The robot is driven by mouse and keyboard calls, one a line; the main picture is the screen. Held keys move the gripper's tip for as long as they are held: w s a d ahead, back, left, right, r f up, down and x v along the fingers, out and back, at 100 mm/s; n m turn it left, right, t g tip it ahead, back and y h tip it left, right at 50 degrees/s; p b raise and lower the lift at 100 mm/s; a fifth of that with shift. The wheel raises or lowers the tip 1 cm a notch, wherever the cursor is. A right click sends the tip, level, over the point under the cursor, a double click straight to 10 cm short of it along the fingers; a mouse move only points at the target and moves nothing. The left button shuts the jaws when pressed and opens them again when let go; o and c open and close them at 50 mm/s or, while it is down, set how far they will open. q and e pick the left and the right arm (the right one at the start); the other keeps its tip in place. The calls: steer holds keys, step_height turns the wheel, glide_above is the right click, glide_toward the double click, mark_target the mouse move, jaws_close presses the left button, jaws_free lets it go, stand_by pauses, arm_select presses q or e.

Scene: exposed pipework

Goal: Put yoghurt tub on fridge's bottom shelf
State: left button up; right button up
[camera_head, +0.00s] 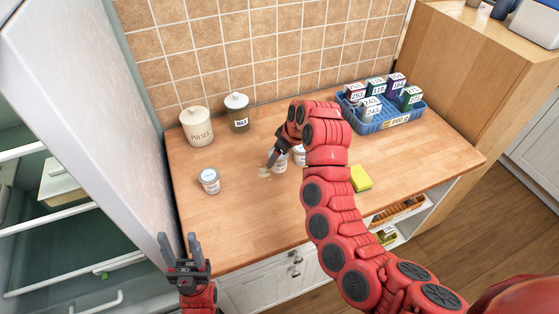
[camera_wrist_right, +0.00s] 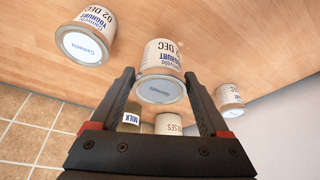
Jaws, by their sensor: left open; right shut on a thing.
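My right gripper (camera_head: 275,157) is shut on a small white yoghurt tub (camera_head: 281,163), at the worktop. The right wrist view shows this held tub (camera_wrist_right: 163,62) between the fingertips (camera_wrist_right: 157,85), its label partly readable as yoghurt, 02 DEC. A second tub (camera_head: 299,154) stands just right of it, partly hidden by my arm. A third tub (camera_head: 209,180) stands to the left on the worktop. My left gripper (camera_head: 190,248) is open and empty, in front of the worktop's left corner. The fridge (camera_head: 75,271) stands open at the left, its white-edged shelves partly visible.
The fridge's tall panel (camera_head: 95,110) rises left of the wooden worktop (camera_head: 235,225). A pulses jar (camera_head: 196,127) and a milk jar (camera_head: 238,112) stand by the tiled wall. A blue crate (camera_head: 385,120) of cartons and a yellow sponge (camera_head: 361,178) lie to the right.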

mark_target(280, 162)
steer(key=shift+w, duration=0.15)
step_height(280, 162, down, 3)
steer(key=p, duration=0.2)
steer(key=shift+p, duration=0.35)
steer(key=shift+w+f, duration=0.1)
steer(key=shift+f, duration=0.35)
steer(key=o, duration=1)
steer(key=shift+f+b, duration=0.1)
steer(key=shift+b, duration=0.2)
steer(key=o, duration=0.3)
